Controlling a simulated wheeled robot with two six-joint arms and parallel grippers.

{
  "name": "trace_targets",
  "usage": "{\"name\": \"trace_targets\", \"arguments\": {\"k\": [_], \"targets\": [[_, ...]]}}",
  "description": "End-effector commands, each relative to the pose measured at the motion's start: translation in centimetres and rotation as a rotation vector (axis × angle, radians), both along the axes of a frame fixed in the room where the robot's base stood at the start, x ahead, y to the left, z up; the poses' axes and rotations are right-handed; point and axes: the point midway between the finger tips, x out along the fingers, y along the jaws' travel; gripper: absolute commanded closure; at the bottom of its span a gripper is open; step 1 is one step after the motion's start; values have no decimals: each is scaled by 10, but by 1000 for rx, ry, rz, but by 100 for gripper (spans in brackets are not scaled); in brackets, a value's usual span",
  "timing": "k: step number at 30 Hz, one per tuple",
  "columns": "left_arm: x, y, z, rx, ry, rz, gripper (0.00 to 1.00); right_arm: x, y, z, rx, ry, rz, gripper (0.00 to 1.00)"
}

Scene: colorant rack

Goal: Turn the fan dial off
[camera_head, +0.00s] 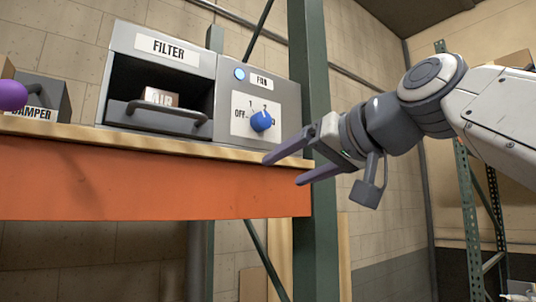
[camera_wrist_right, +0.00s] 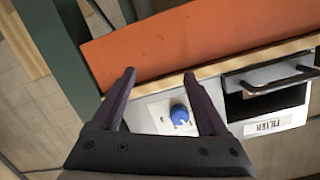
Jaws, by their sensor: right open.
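The fan dial (camera_head: 261,121) is a blue knob on a white plate marked OFF and numbers, on the grey fan panel (camera_head: 285,94). A lit blue round light (camera_head: 239,74) sits above it, beside the FAN label. The knob's pointer setting is too small to tell surely. My right gripper (camera_head: 283,167) is open and empty, to the right of and below the dial, near the shelf's right end. In the right wrist view the dial (camera_wrist_right: 180,114) shows between the open fingers (camera_wrist_right: 160,100), apart from them. My left gripper is not in view.
The FILTER unit (camera_head: 168,52) with a handled drawer stands left of the panel on a wooden shelf with an orange beam (camera_head: 150,175). A green post (camera_head: 308,60) rises beside the panel. A purple ball (camera_head: 12,95) and DAMPER box (camera_head: 50,92) are far left.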

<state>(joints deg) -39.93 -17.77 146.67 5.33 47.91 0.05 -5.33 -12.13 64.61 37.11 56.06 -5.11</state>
Motion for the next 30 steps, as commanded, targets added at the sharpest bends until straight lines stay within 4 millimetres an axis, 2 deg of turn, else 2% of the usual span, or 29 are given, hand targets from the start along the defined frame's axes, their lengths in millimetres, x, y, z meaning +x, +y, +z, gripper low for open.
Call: {"name": "trace_targets", "arguments": {"k": [1, 3, 7, 11, 24, 30], "targets": [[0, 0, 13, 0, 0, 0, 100, -8, -8, 39, 16, -58, -12, 23], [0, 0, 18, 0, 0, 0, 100, -19, -14, 70, 32, -121, -17, 23], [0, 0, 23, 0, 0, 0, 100, -31, -18, 98, 46, -181, -20, 23], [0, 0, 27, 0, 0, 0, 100, -25, -13, 104, 51, -192, -17, 23], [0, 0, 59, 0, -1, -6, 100, 37, 31, 104, 48, -190, -18, 23], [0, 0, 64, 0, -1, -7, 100, 50, 39, 103, 49, -193, -20, 23]]}}
